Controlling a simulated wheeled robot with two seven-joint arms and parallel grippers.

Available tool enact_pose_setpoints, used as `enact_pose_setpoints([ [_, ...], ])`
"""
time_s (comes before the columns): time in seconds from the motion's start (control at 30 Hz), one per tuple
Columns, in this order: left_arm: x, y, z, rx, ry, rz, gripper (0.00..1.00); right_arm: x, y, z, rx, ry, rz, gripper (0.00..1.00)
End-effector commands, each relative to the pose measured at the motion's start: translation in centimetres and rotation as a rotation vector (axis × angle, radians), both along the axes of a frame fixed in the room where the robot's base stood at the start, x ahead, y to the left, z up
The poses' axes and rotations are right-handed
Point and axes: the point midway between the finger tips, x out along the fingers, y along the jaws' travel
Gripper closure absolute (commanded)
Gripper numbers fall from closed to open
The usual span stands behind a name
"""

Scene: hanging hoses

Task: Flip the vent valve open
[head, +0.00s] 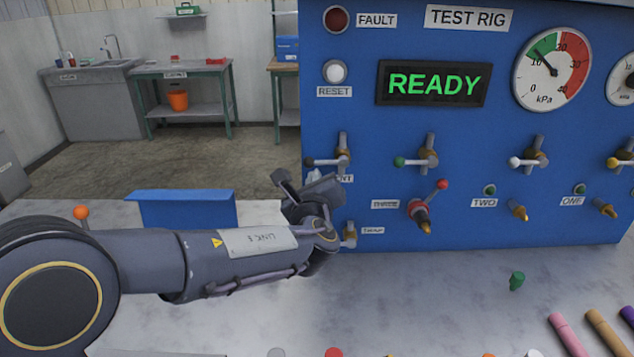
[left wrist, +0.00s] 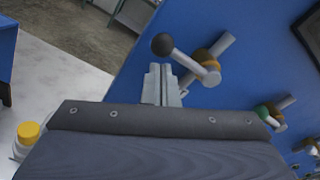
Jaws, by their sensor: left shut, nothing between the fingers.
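The vent valve (head: 342,159) is at the left end of the upper valve row on the blue test rig, above a partly hidden label ending in "NT". Its lever points left, crosswise to the upright pipe, and ends in a black knob (head: 309,162). The left wrist view shows the black knob (left wrist: 162,44) and the brass valve body (left wrist: 204,58) close up. My left gripper (head: 318,184) is just below the lever; its fingers (left wrist: 161,84) are together and empty. They appear just below the knob; I cannot tell whether they touch it. My right gripper is out of view.
Green (head: 400,161) and white (head: 515,162) levers sit to the right. A red-knobbed valve (head: 420,215) is below. The display (head: 432,83) reads READY; the gauge (head: 552,67) needle is in the green. Loose caps and coloured hoses (head: 567,335) lie at front right.

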Motion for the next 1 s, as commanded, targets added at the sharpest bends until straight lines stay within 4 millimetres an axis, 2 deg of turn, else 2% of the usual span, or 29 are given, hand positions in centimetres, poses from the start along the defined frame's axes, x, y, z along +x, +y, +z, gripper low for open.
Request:
enact_pose_setpoints([
  [1.0, 0.0, 0.3, 1.1, 0.150, -0.001, 0.001, 1.00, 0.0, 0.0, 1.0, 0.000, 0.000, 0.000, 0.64],
])
